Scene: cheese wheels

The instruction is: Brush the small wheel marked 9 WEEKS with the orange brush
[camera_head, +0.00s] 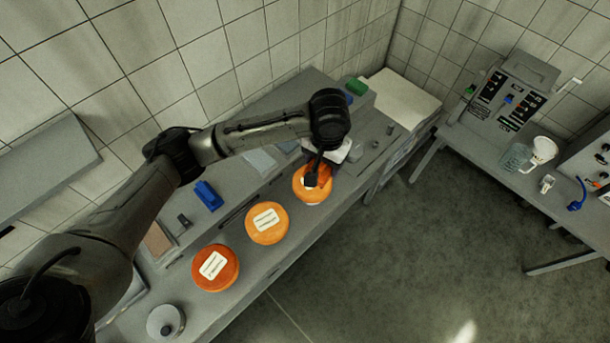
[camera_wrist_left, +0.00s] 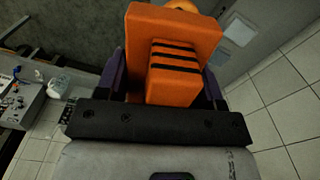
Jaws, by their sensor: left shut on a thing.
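Three orange wheels with white labels stand in a slanting row on the grey bench: a dark orange one (camera_head: 215,268) nearest, a lighter one (camera_head: 267,223) in the middle, and a far one (camera_head: 301,196). The labels are too small to read, so I cannot tell which is marked 9 WEEKS. My left gripper (camera_head: 318,174) is over the far wheel and hides part of it. In the left wrist view it is shut on the orange brush (camera_wrist_left: 172,35), a block with dark stripes. A bit of orange wheel shows beyond it. Whether the brush touches the wheel is unclear.
The bench (camera_head: 285,250) runs along the tiled wall. Blue blocks (camera_head: 207,195), a green item (camera_head: 356,87) and a round metal pot (camera_head: 165,321) stand on it. A side table at right holds a control box (camera_head: 507,92) and a jug (camera_head: 515,157).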

